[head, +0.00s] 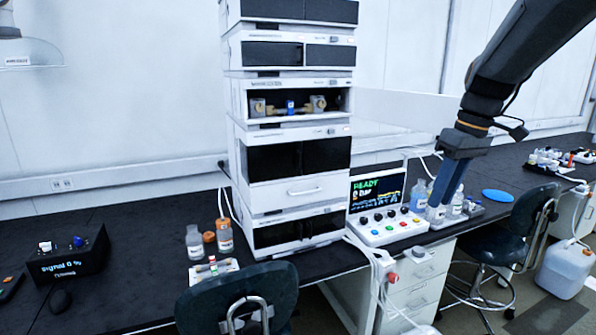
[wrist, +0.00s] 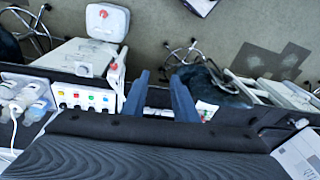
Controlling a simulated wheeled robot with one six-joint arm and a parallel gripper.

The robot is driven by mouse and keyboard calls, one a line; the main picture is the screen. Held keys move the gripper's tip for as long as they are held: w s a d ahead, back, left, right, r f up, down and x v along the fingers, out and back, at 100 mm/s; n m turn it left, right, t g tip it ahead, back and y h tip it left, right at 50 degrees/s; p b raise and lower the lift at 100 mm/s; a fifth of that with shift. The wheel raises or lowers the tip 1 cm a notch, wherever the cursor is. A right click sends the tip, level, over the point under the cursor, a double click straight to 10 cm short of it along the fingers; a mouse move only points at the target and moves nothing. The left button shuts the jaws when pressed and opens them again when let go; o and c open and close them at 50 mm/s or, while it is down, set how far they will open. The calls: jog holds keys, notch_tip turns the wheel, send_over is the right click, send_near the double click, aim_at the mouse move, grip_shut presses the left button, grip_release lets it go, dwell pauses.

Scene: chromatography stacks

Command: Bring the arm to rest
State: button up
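My gripper (head: 444,196) hangs at the end of my arm in the right half of the head view, pointing down over the bench beside the control panel. In the wrist view its two blue fingers (wrist: 160,77) stand apart, with nothing seen held between them. In the head view the fingers overlap the bottles (head: 418,195) behind them; I cannot tell whether they touch any.
The chromatography stack (head: 240,160) stands left of my arm, with the control panel (head: 383,228) between. A blue disc (head: 497,196) lies on the bench to the right. Chairs (head: 500,250) stand in front, and a white canister (head: 565,268) sits on the floor.

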jog(key=s+a+f+m+h+b, duration=0.1)
jog(key=s+a+f+m, duration=0.1)
jog(key=s+a+f, duration=0.4)
jog(key=s+a+f+m+h+b, duration=0.1)
jog(key=s+a+f+m, duration=0.2)
jog(key=s+a+f, duration=0.4)
jog(key=s+f, duration=0.3)
jog(key=f, duration=0.5)
jog(key=shift+s+f+m+b, duration=0.25)
jog(key=shift+s+m+b, duration=0.05)
jog(key=shift+b, duration=0.05)
jog(key=shift+d, duration=0.2)
